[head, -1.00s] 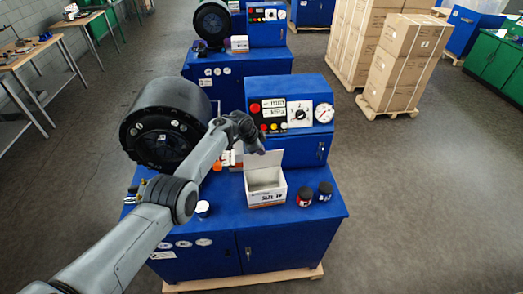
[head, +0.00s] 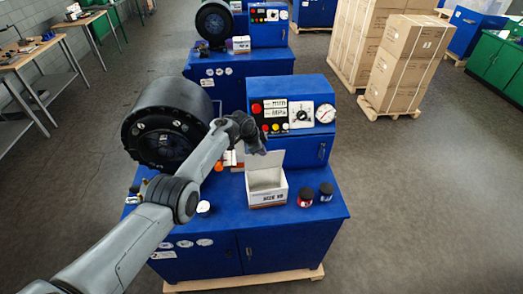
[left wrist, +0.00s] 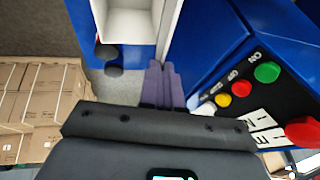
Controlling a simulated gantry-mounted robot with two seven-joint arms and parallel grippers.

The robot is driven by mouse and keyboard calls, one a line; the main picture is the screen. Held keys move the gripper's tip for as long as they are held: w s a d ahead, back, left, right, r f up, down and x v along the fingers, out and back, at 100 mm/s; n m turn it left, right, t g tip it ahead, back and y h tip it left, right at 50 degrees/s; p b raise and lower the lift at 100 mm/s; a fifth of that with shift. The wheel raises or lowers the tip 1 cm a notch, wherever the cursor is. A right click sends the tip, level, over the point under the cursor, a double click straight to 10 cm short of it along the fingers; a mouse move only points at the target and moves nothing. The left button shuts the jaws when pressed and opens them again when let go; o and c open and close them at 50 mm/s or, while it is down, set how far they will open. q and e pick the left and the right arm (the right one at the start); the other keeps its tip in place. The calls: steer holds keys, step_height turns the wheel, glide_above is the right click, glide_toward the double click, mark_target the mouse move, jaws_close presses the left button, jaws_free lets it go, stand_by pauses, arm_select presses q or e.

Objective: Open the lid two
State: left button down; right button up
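A white open-topped box (head: 267,196) with printing on its front stands on the blue machine's worktop. Its lid flap (head: 271,159) stands raised at the back. The box also shows at the top of the left wrist view (left wrist: 124,25), with the flap (left wrist: 170,25) along its right side. My left gripper (head: 259,149) is above and just left of the flap. In the left wrist view its purple fingers (left wrist: 163,82) lie close together, with nothing visible between them. Their tips point toward the flap; I cannot tell if they touch it. My right gripper is not in view.
Stacked cartons (head: 408,62) stand farther back.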

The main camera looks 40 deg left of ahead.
arm_select(q)
steer(key=c, duration=1.3)
jaws_free()
steer(key=shift+p+v, duration=1.4)
steer(key=shift+v, duration=3.95)
